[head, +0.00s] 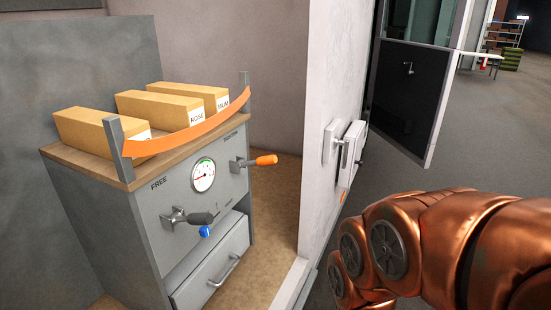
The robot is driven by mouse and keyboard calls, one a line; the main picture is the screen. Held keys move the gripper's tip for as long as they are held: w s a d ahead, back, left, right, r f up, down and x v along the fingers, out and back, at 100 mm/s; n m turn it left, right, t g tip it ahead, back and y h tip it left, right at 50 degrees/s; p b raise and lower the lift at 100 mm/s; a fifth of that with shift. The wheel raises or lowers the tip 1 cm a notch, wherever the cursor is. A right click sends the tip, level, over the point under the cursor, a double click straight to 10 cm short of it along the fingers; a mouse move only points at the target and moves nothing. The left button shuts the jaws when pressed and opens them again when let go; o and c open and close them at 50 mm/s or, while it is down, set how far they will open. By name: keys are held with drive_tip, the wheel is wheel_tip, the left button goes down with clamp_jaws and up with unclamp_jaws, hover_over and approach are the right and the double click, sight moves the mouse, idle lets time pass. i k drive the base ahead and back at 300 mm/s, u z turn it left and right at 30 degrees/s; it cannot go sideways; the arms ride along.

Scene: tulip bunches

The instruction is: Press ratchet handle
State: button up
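A grey cabinet (95,235) carries two levers on its front face. One lever has an orange grip (265,160) and sticks out to the right, below a small label too blurred to read surely. The other has a dark grey grip (200,218) with a blue-tipped piece (204,231) beside it, below the label FREE. I cannot tell for sure which is the ratchet handle. A round gauge (203,175) sits between them. An orange strap (190,135) spans two grey posts on top. My copper-coloured arm fills the lower right, apart from the levers; my gripper is not visible.
Several long tan boxes (95,132) lie on the cabinet's wooden top behind the strap. A drawer (213,270) is below the levers. A pale wall edge (315,130) with a door handle (338,155) stands between the cabinet and my arm. Open floor (475,150) lies right.

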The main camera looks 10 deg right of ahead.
sight(270, 160)
drive_tip(key=z, duration=1.5)
drive_tip(key=i, duration=0.6)
drive_tip(key=u, duration=3.25)
